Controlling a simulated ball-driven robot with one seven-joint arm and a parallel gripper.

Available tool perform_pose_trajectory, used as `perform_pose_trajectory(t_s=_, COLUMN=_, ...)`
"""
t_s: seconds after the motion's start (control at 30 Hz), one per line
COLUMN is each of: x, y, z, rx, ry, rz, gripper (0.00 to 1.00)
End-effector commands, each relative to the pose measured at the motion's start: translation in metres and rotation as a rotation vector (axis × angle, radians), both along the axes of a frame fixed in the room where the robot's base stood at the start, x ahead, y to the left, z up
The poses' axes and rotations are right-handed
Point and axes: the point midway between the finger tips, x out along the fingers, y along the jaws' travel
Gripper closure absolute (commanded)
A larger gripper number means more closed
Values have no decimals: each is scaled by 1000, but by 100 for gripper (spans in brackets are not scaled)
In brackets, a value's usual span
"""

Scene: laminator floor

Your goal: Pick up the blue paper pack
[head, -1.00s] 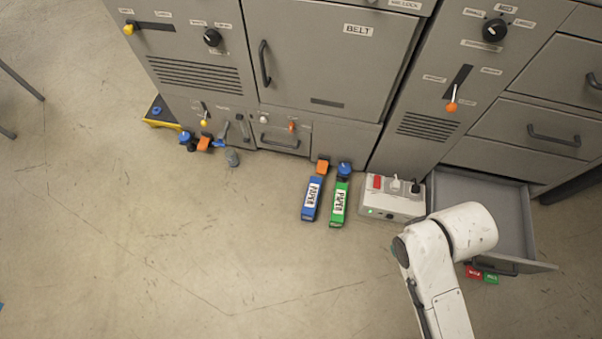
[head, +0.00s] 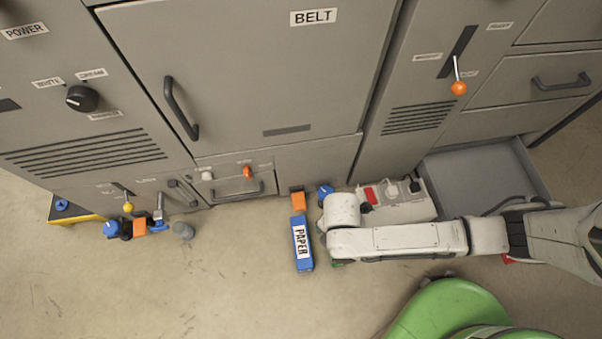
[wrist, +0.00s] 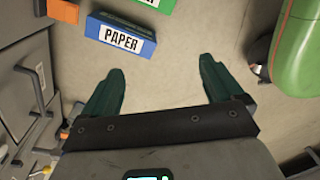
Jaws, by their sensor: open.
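The blue paper pack (head: 302,244) lies on the floor in front of the grey machine, with a white PAPER label on it. In the wrist view the blue paper pack (wrist: 120,36) is ahead of the fingertips and left of centre, apart from them. My gripper (wrist: 160,80) is open, its two dark green fingers spread with only bare floor between them. In the head view my arm reaches in from the right and its end hides the gripper. The green paper pack shows at the top of the wrist view (wrist: 155,4) and is mostly hidden by my arm in the head view.
An orange block (head: 298,200) and a blue knobbed item (head: 324,194) stand by the machine's base. A grey power box (head: 405,203) and an open drawer (head: 480,172) are at right. Several small items lie at left by a yellow-edged tray (head: 66,210).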

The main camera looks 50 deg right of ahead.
Motion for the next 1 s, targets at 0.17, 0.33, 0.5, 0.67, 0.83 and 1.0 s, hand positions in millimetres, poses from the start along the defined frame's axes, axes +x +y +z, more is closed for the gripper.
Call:
perform_pose_trajectory(t_s=0.17, x=22, y=-3, z=-83, rx=-2, ry=-4, rz=323, gripper=6)
perform_pose_trajectory(t_s=0.33, x=54, y=1, z=-139, rx=1, ry=-23, rz=603, gripper=6)
perform_pose_trajectory(t_s=0.5, x=86, y=12, z=-174, rx=5, ry=-50, rz=818, gripper=6)
perform_pose_trajectory(t_s=0.67, x=105, y=22, z=-188, rx=8, ry=-68, rz=925, gripper=6)
perform_pose_trajectory(t_s=0.83, x=109, y=25, z=-204, rx=10, ry=-73, rz=957, gripper=6)
perform_pose_trajectory(t_s=1.0, x=109, y=26, z=-231, rx=10, ry=-73, rz=956, gripper=6)
